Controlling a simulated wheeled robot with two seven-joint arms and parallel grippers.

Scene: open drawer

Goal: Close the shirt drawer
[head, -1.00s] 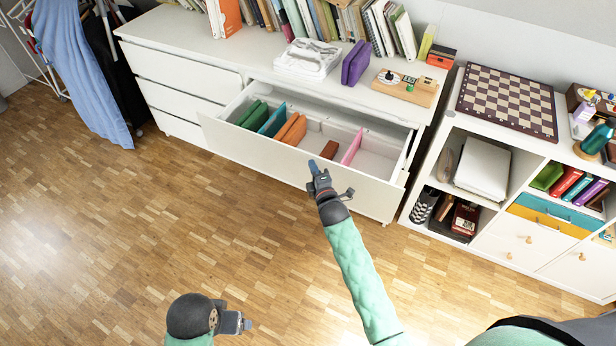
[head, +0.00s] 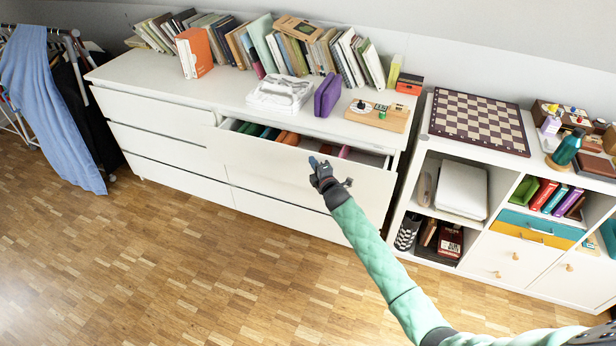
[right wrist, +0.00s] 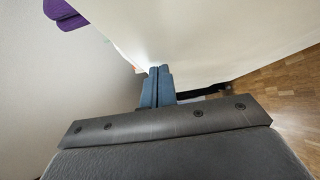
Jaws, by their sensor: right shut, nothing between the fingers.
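The shirt drawer (head: 262,156) is the top right drawer of the white dresser (head: 160,118). It stands partly open, with folded green, orange and pink items showing in the narrow gap behind its front. My right gripper (head: 316,166) is shut and empty, with its fingertips at the drawer front, right of its middle. In the right wrist view the shut blue fingers (right wrist: 157,86) point at the white drawer front (right wrist: 215,40); whether they touch it I cannot tell. My left gripper is out of view.
Books (head: 285,50), a white folded item (head: 279,93), a purple item (head: 327,96) and a wooden board (head: 378,114) are on the dresser top. A white shelf unit (head: 478,240) with a chessboard (head: 479,122) stands to the right. The wooden floor (head: 190,260) in front is clear.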

